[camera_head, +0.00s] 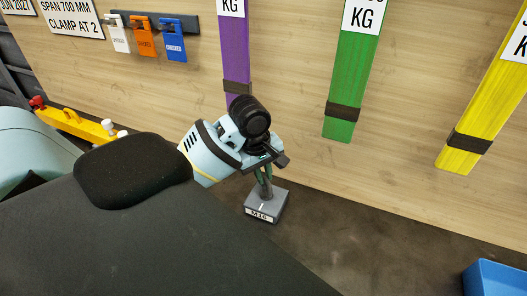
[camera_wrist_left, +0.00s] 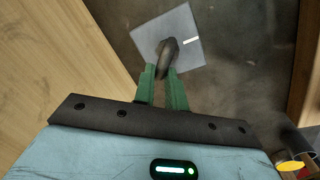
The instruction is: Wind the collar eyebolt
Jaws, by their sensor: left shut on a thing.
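A grey block (camera_head: 264,206) with a label that reads like M16 stands on the dark surface near the middle of the head view. The collar eyebolt (camera_wrist_left: 167,55) shows in the left wrist view as a dark rounded piece over the square top of the block. My left gripper (camera_wrist_left: 167,75) has its two green fingers shut on the eyebolt, just above the block. In the head view my wrist hides much of the eyebolt. Whether its thread sits in the block cannot be seen. My right gripper is not in view.
A wooden board (camera_head: 290,70) rises behind the block, with purple (camera_head: 234,50), green (camera_head: 352,75) and yellow (camera_head: 490,100) straps hanging on it. White, orange and blue tags (camera_head: 173,45) hang at upper left. A yellow bar (camera_head: 75,124) lies at left. A blue bin (camera_head: 495,280) stands at lower right.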

